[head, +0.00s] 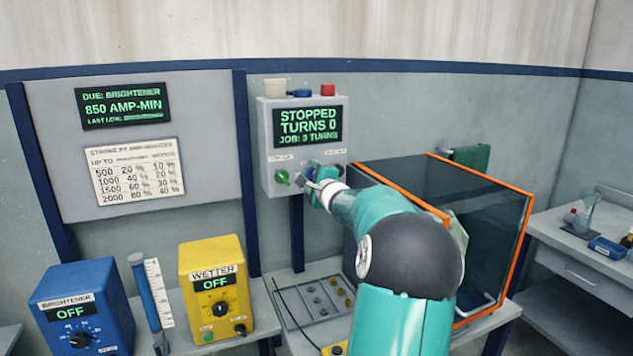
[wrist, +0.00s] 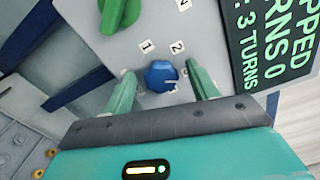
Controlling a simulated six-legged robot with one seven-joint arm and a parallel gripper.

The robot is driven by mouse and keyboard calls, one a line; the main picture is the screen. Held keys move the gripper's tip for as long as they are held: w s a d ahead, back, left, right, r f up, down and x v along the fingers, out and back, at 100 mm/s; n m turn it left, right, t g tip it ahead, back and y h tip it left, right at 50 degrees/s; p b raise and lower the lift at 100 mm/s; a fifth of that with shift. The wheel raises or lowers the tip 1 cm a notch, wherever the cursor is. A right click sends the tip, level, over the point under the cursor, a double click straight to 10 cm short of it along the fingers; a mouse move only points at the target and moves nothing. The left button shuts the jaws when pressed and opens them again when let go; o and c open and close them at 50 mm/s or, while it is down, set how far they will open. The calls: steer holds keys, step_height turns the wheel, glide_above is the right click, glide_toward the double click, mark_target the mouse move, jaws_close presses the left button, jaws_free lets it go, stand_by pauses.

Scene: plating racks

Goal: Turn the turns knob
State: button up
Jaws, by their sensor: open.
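The grey control box (head: 265,150) on the wall shows "STOPPED, TURNS 0, JOB: 3 TURNS" on its screen (head: 307,126). A blue knob (wrist: 161,76) with number marks such as 1 and 2 around it sits on the panel in the wrist view. My gripper (wrist: 162,88) is open, with one finger on each side of the blue knob; I cannot tell whether they touch it. A green knob (head: 282,177) is left of my gripper (head: 316,173) in the head view; this green knob also shows at the top of the wrist view (wrist: 118,14). The small knob labels are too blurred to read.
White, blue and red caps (head: 328,90) top the box. An orange-edged clear tank (head: 485,215) stands right of my arm. A blue brightener unit (head: 80,305) and a yellow wetter unit (head: 215,285), both reading OFF, stand at left. A grey tray (head: 290,320) lies below the box.

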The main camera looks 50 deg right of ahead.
steer(key=v, duration=1.3)
steer(key=shift+s+a, duration=0.15)
steer(key=shift+s, duration=0.15)
